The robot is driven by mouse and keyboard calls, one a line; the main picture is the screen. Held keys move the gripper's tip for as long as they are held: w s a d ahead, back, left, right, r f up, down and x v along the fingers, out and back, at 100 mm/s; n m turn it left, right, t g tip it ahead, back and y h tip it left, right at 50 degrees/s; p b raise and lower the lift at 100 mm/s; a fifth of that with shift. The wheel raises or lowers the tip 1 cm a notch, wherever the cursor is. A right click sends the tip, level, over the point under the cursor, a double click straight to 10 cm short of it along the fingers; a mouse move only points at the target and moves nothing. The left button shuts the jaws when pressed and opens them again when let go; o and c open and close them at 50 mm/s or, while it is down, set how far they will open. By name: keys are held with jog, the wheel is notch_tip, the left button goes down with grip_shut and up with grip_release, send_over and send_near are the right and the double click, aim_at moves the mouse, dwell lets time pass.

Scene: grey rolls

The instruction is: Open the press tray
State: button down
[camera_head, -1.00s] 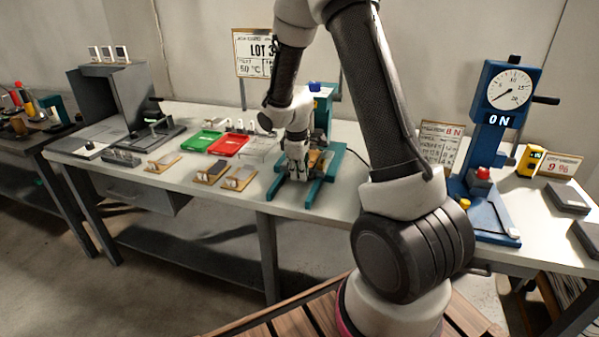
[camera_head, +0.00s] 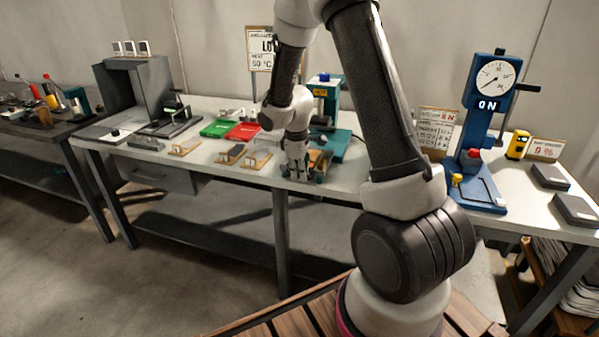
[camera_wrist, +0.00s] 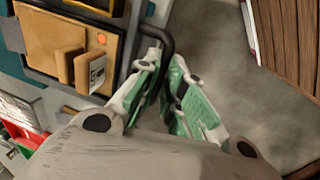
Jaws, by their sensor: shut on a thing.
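The teal press (camera_head: 336,138) stands on the bench, behind and right of my gripper (camera_head: 296,174). Its tray (camera_wrist: 112,13), with an orange-brown surface, reaches out toward the front edge of the bench; the head view shows part of it (camera_head: 322,160). Brown blocks (camera_wrist: 90,70), one with a white label, stand on the tray. In the wrist view a black bar handle (camera_wrist: 152,30) curves out from the tray. My gripper's green-padded fingers (camera_wrist: 174,78) are shut on this handle. The exact contact is partly hidden.
Small wooden plates (camera_head: 229,156) lie left of my gripper, with green (camera_head: 217,129) and red (camera_head: 243,132) trays behind. A blue gauge stand (camera_head: 482,150) is at right. The floor (camera_head: 210,250) before the bench is clear.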

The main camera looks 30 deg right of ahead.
jog(key=c, duration=1.5)
grip_release()
jog(key=r, duration=0.4)
jog(key=s+a+r, duration=0.1)
jog(key=r, duration=0.6)
jog(key=shift+s+a+r, duration=0.25)
jog(key=shift+r, duration=0.15)
